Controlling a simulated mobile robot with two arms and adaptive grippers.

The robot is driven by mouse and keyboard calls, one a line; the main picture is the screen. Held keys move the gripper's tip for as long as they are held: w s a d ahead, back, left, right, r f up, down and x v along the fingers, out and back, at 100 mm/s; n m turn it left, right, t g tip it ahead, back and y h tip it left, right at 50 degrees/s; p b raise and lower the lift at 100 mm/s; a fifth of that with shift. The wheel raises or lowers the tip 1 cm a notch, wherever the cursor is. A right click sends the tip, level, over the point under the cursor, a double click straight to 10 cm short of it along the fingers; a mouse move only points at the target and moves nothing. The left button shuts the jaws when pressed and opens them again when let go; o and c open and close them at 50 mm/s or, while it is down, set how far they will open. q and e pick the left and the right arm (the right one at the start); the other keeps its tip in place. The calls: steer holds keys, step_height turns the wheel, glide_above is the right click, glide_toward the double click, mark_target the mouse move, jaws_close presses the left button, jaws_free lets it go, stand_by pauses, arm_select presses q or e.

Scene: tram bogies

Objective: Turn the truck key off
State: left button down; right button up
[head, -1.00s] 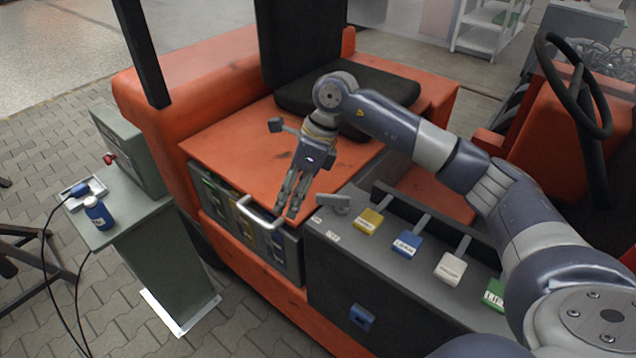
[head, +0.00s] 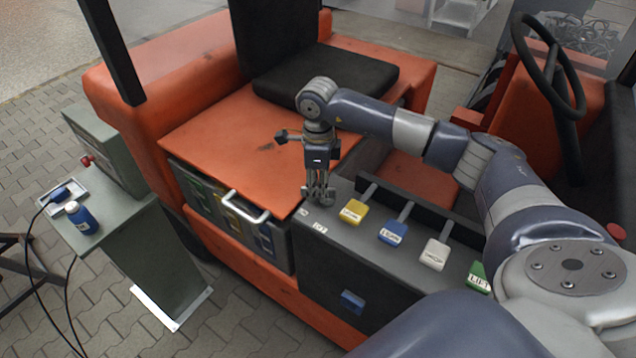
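The truck key, a small grey key, sits at the left end of the dark console (head: 345,262). My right gripper (head: 318,197) points down directly over the key and hides most of it. The fingertips are at the key, with a grey bit showing around them, but I cannot tell whether they are closed on it. A small white label reading OFF (head: 320,229) lies just in front of the key. A second small label (head: 304,212) is to its left, too small to read. My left gripper is not in view.
Yellow (head: 353,211), blue (head: 392,232), white (head: 435,254) and green (head: 479,278) labelled levers stand along the console, right of the gripper. The orange truck body, black seat (head: 325,78) and steering wheel (head: 548,62) lie behind. A green pedestal with a blue bottle (head: 82,218) stands at left.

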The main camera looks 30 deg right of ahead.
steer(key=shift+f, duration=0.5)
steer(key=shift+c, duration=0.2)
jaws_close()
